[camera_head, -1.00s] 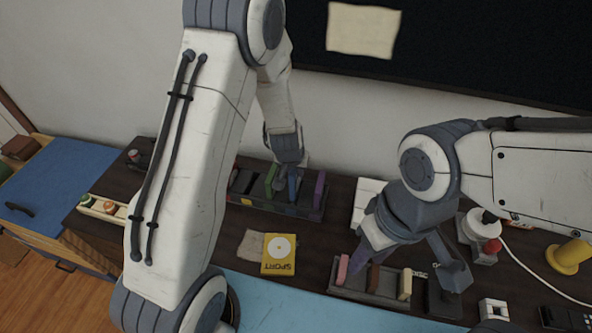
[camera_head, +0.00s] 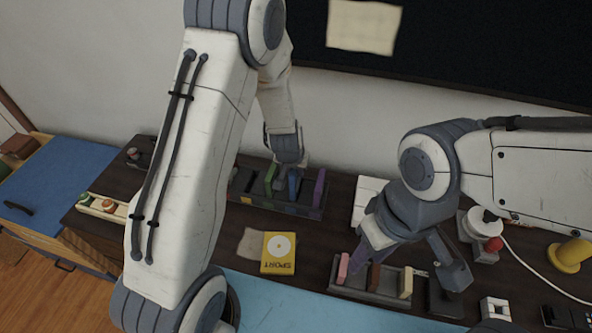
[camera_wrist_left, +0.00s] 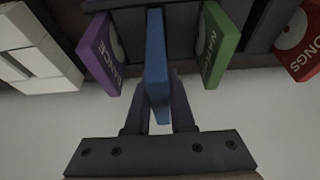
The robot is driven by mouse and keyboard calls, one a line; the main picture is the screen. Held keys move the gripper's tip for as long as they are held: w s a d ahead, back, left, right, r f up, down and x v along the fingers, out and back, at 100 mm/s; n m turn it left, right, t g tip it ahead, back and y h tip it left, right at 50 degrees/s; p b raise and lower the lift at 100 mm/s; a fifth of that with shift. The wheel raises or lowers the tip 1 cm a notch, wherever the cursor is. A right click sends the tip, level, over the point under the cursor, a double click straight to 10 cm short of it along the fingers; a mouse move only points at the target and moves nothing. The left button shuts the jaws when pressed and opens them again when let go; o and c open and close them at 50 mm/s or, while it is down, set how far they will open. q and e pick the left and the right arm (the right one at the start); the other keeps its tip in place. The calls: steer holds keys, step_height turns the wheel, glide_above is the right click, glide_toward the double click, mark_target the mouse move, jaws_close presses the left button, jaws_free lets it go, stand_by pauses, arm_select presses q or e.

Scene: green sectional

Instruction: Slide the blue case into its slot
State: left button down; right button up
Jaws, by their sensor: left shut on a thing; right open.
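The blue case (camera_head: 294,184) stands upright in the dark rack (camera_head: 300,210) on the desk, between a green case (camera_head: 271,174) and a purple case (camera_head: 319,188). My left gripper (camera_head: 288,165) is above the rack and shut on the blue case. In the left wrist view the blue case (camera_wrist_left: 156,62) is between the purple fingertips of my left gripper (camera_wrist_left: 157,105), with the purple "DANCE" case (camera_wrist_left: 102,50) and the green case (camera_wrist_left: 218,42) on either side. How deep it sits in its slot I cannot tell. My right gripper (camera_head: 408,262) is open over a smaller rack at the right.
The smaller rack (camera_head: 385,295) holds pink (camera_head: 343,268), brown (camera_head: 374,276) and orange (camera_head: 406,282) cases. A yellow "SPORT" case (camera_head: 279,253) lies flat in front of the dark rack. A red-buttoned device (camera_head: 482,240) and a yellow object (camera_head: 569,256) stand at the right.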

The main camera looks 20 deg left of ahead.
mark_target(293, 172)
arm_select(q)
steer(key=shift+f+b, duration=2.1)
steer(key=shift+f, duration=0.3)
steer(key=c, duration=0.7)
jaws_free()
steer(key=p+v, duration=0.5)
steer(key=v, duration=0.5)
steer(key=shift+r, duration=0.3)
steer(key=shift+d, duration=0.1)
